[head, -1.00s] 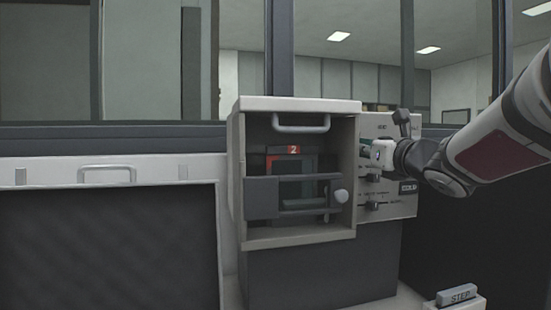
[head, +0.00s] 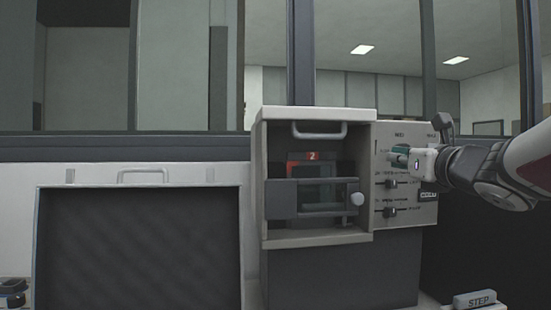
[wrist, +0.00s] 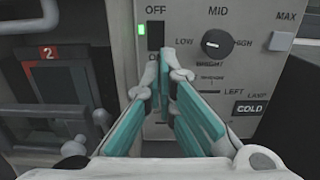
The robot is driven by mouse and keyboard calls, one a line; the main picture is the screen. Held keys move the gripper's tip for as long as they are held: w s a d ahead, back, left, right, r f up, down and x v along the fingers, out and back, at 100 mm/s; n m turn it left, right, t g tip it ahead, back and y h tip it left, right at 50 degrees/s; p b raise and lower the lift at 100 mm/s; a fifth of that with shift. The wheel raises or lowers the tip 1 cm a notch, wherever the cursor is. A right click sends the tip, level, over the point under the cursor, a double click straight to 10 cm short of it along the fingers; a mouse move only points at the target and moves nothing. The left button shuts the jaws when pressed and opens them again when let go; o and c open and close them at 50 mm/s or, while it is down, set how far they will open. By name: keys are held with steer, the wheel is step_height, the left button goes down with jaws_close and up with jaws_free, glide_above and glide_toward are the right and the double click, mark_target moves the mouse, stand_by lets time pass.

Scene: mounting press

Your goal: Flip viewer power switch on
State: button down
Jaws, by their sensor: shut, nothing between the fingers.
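The control panel (head: 382,222) is on the right of the press. In the wrist view its power switch (wrist: 155,37) is a dark upright rocker with OFF above it and ON below, partly behind a fingertip. I cannot tell which way the rocker is tipped. A small green light (wrist: 141,29) glows to its left. My gripper (head: 396,154) is in front of the panel's upper part. In the wrist view my gripper (wrist: 165,62) has teal-padded fingers, shut and empty, with tips at the lower end of the switch. I cannot tell whether they touch it.
A round knob (wrist: 215,43) marked LOW, MID and HIGH sits right of the switch. Two slider controls (head: 390,212) are lower on the panel. The press chamber (head: 312,195) with a "2" label is to the left. A STEP block (head: 474,299) stands at lower right.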

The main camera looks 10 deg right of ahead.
steer(key=s, duration=0.7)
steer(key=shift+f, duration=0.35)
